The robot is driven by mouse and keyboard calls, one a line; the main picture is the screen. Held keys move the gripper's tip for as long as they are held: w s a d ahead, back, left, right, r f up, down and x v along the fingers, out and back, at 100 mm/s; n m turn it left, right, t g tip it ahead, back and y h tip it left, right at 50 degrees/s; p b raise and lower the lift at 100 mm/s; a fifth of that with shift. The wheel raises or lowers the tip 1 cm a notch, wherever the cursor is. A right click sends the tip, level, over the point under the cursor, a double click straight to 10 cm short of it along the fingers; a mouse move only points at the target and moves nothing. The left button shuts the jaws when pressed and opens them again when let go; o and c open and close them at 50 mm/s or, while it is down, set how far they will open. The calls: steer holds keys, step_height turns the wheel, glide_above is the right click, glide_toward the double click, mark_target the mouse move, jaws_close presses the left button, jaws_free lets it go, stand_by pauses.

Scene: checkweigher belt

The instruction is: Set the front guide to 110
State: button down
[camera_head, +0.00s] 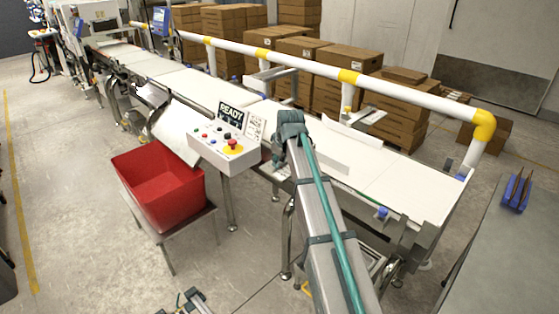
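The checkweigher belt (405,183) runs from the lower right to the upper left. A low white plate (328,158) stands along its near part, just right of my arm's dark joint, and looks like the front guide. A second white plate (352,133) stands along the far side. A blue knob (381,213) sits on the belt's near edge. No scale or number for the guide is readable. My arm reaches up from the bottom and covers part of the near edge.
A control box (218,150) with a red stop button and a READY display stands left of my arm. A red bin (162,185) is on a stand. A white-and-yellow rail (400,87) and stacked cartons (340,68) are behind. A grey table (500,255) is at right.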

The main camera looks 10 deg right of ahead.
steer(key=shift+w+d, duration=0.1)
steer(key=shift+d, duration=0.05)
steer(key=shift+w+d, duration=0.55)
steer(key=shift+d, duration=0.3)
steer(key=shift+a, duration=0.1)
steer(key=c, duration=1.1)
jaws_free()
steer(key=shift+c, duration=0.2)
steer(key=shift+s, duration=0.1)
steer(key=v, duration=1.2)
